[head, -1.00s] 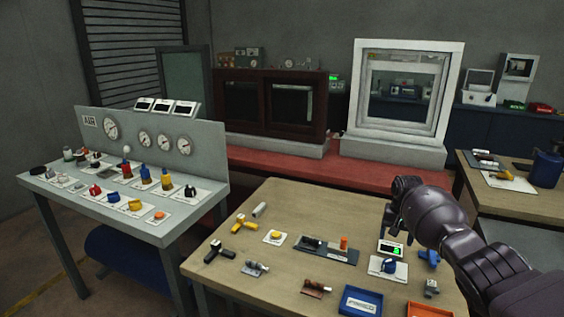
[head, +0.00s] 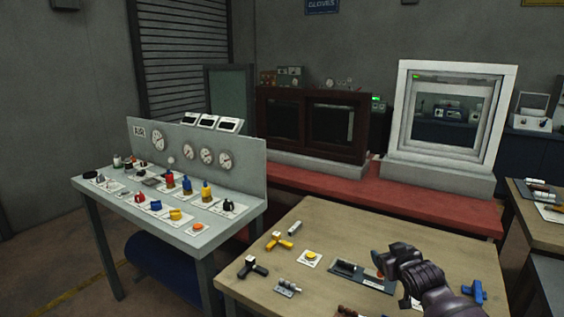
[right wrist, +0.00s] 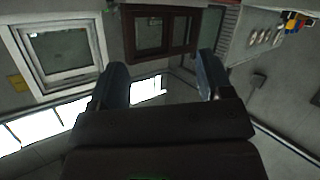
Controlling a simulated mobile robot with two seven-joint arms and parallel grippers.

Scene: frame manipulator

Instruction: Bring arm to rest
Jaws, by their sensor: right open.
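My right arm comes in at the lower right of the head view. Its dark gripper (head: 384,262) is over the wooden table (head: 320,225), near a dark tray (head: 352,275) that it partly covers. In the right wrist view the two fingers (right wrist: 160,88) stand wide apart with nothing between them. Beyond them the room appears rotated, with the white-framed window box and the dark red cabinet. My left gripper is not in view.
Small fittings lie on the wooden table, among them a yellow-handled valve (head: 279,241), a black-handled valve (head: 252,267) and a yellow button (head: 312,257). A grey gauge panel (head: 235,170) stands left. A red bench (head: 400,200) holds a white-framed box (head: 440,170) and a dark red cabinet (head: 310,125).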

